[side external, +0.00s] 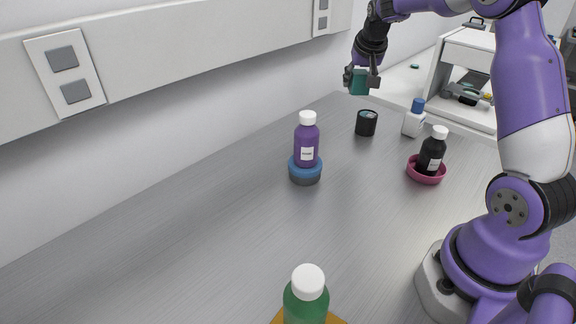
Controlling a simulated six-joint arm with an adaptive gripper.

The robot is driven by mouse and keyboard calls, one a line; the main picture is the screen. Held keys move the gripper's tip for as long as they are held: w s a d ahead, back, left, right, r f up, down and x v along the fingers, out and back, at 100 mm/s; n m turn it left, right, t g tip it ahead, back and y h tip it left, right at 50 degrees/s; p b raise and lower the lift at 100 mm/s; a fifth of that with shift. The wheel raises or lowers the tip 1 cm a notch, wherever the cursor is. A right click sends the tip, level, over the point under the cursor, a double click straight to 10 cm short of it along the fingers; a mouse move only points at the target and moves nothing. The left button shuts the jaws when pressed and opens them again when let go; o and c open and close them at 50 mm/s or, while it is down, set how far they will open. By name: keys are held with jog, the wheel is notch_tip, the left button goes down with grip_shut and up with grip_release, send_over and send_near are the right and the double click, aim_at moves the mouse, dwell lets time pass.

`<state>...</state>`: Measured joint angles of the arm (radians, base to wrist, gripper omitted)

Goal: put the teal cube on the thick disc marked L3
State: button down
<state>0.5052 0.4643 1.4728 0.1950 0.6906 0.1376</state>
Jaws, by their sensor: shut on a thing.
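The teal cube (359,84) is held up in the air at the back of the table. My gripper (360,78) points down and is shut on it. Below them, slightly right, a short black cylinder (366,124) with a greyish-teal top stands on the table, clearly apart from the cube. A thick blue and grey disc (305,175) stands left of it, nearer the camera, with a purple bottle on top. I can read no L3 mark on any of these, so I cannot tell which is the L3 disc.
The purple bottle (306,142) has a white cap. A black bottle (432,152) stands in a magenta dish (427,175). A white bottle with a blue cap (414,120) is behind. A green bottle (306,300) stands at the front. The table's left and middle (190,240) are bare.

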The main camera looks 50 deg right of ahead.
send_over(367, 112)
notch_tip(367, 112, down, 3)
jog(key=shift+a+f, duration=0.1)
jog(key=shift+f, duration=2.1)
jog(key=shift+f, duration=0.15)
jog(key=shift+c, duration=1.5)
grip_release()
